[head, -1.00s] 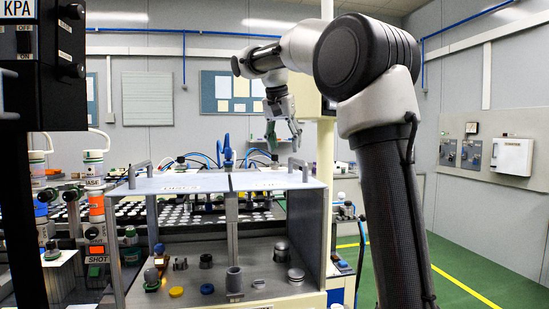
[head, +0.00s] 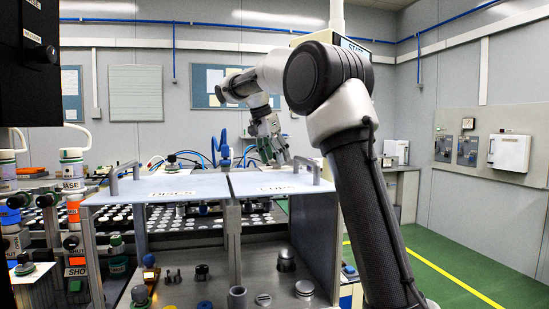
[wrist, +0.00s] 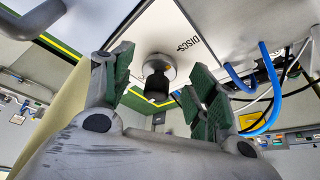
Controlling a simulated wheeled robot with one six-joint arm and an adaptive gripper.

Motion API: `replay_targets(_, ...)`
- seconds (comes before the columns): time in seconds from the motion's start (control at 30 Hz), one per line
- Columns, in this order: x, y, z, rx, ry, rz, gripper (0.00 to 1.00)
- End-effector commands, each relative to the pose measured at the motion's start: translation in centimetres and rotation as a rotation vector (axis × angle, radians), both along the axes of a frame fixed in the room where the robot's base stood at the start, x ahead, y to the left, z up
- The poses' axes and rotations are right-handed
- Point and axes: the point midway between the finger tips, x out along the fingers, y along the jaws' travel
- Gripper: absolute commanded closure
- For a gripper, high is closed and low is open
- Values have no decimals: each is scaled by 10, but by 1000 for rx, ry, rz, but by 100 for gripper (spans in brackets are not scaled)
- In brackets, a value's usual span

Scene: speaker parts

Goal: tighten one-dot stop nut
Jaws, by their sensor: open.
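My gripper (head: 274,154) is open and empty, with its fingers pointing down, and appears above or behind the rear edge of the cabinet top in the head view. In the wrist view my gripper (wrist: 162,85) shows two green-padded fingers spread apart. A short black knob-like cylinder on a round grey metal base (wrist: 157,78) appears between the fingers, apart from both pads. I cannot tell whether this is the stop nut. No one-dot mark is readable in either view.
A cabinet (head: 180,187) with tops marked DISCS and CUPS stands in front, holding several small parts. Behind it are racks of white discs (head: 165,222) and a blue fixture (head: 225,152). Blue hoses (wrist: 262,75) run near the right finger. Green floor (head: 450,265) is clear at right.

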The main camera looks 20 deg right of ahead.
Motion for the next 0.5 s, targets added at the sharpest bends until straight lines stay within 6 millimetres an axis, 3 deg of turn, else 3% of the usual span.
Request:
replay_targets(0.3,0,-1,-3,0,0,1,44)
replay_targets(0.5,0,-1,-3,0,0,1,80)
